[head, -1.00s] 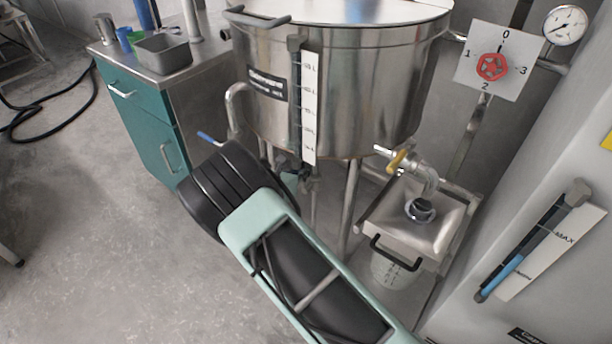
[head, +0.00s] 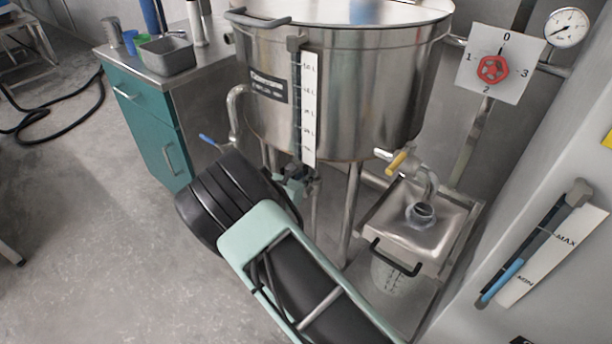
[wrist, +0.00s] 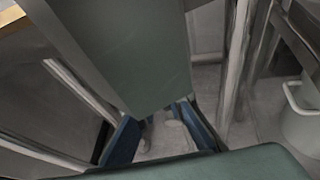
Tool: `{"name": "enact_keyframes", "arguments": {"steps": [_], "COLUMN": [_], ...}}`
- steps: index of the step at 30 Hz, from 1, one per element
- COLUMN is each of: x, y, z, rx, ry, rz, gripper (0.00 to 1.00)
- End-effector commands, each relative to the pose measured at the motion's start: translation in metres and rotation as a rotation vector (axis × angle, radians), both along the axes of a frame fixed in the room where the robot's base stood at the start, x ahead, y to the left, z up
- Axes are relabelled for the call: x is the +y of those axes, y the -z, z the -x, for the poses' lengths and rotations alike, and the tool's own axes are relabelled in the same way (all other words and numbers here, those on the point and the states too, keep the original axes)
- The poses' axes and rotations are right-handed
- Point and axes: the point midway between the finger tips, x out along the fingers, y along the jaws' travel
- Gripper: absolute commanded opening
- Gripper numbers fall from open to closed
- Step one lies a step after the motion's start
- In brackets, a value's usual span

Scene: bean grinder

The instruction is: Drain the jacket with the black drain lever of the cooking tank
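The steel cooking tank (head: 345,90) stands on legs in the head view, with a level scale on its front. My gripper (head: 297,183) is low under the tank's front and mostly hidden behind my arm. In the wrist view its two blue fingers (wrist: 160,137) are apart, with a gap between them. Dark fittings show beside the gripper under the tank, but I cannot make out the black drain lever. A large grey-green block (wrist: 125,50) fills the upper middle of the wrist view; I cannot tell what it is.
A yellow-handled valve (head: 397,161) sits right of the tank above a steel basin (head: 440,235) with a black handle. A blue-handled lever (head: 207,138) is at the left. A red knob (head: 492,69) is on a dial plate.

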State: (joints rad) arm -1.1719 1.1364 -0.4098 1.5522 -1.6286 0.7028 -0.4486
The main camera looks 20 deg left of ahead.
Motion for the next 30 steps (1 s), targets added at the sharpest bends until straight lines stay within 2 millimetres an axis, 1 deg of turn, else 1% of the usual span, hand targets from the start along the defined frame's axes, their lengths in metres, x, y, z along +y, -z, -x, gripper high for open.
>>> {"name": "enact_keyframes", "arguments": {"steps": [1, 5, 6, 14, 17, 20, 27, 30], "x": [0.0, 0.0, 0.0, 0.0, 0.001, 0.004, 0.011, 0.014], "y": [0.0, 0.0, 0.0, 0.0, -0.003, -0.009, -0.029, -0.036], "z": [0.001, 0.0, 0.0, 0.001, 0.008, 0.022, 0.069, 0.087], "rx": [0.0, 0.0, 0.0, 0.001, 0.001, 0.002, 0.002, 0.002], "ry": [0.002, 0.002, 0.001, 0.001, 0.0, -0.001, -0.001, -0.001], "rz": [-0.001, -0.001, -0.001, -0.001, -0.001, -0.002, -0.003, -0.002], "gripper": [0.14, 0.28, 0.29, 0.29, 0.29, 0.29, 0.29, 0.29]}}
